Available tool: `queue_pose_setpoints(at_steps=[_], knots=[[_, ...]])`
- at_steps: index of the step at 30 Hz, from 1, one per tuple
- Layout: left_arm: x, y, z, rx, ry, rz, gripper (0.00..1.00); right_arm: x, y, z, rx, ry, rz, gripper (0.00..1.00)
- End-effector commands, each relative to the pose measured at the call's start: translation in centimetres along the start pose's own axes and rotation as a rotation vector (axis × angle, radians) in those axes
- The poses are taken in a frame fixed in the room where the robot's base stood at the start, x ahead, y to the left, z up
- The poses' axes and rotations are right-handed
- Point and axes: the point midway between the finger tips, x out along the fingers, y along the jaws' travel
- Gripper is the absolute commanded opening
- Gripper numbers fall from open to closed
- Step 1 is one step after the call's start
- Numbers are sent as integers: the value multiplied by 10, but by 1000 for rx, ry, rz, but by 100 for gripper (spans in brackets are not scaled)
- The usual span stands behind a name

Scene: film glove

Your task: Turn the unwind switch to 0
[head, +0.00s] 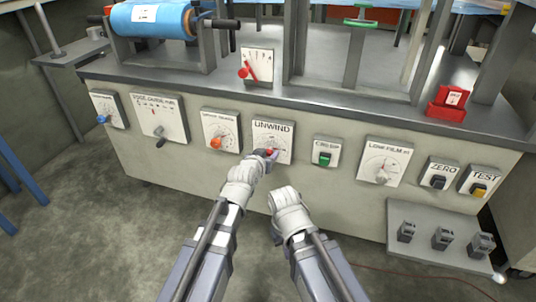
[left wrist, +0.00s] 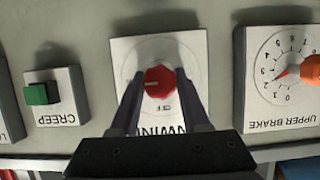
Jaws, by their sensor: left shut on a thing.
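The UNWIND panel (head: 285,143) is a white plate on the machine's front, with a dial and a red knob (head: 271,151). My left gripper (head: 267,154) is at this knob, with its fingers on either side of it. In the left wrist view the panel (left wrist: 190,48) appears upside down, and the red knob (left wrist: 158,82) sits between the two dark fingers, shut on it. A pale mark on the knob points roughly left there. Small lettering below the knob is too blurred to read surely.
A dial panel with an orange knob (head: 216,143) is left of UNWIND; the green CREEP button (head: 324,158) is right of it. A red-handled lever (head: 246,72) stands on the ledge above.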

Motion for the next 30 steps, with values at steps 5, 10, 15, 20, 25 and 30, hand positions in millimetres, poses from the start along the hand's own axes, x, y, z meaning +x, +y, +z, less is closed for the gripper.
queue_pose_setpoints(at_steps=[5,10,15,20,25,30], knots=[[0,0,0,-6,0,3,0,0,0,0,0,0,0,0],[0,-1,1,-50,1,20,0,1,0,0,0,0,0,0],[1,-2,2,-152,2,61,0,3,0,0,0,0,0,0],[1,-3,3,-284,1,116,0,7,-1,0,0,0,0,0],[1,-3,4,-433,1,179,0,13,-1,-1,0,1,0,0],[2,-3,4,-582,1,242,0,21,-2,-1,0,1,0,0]])
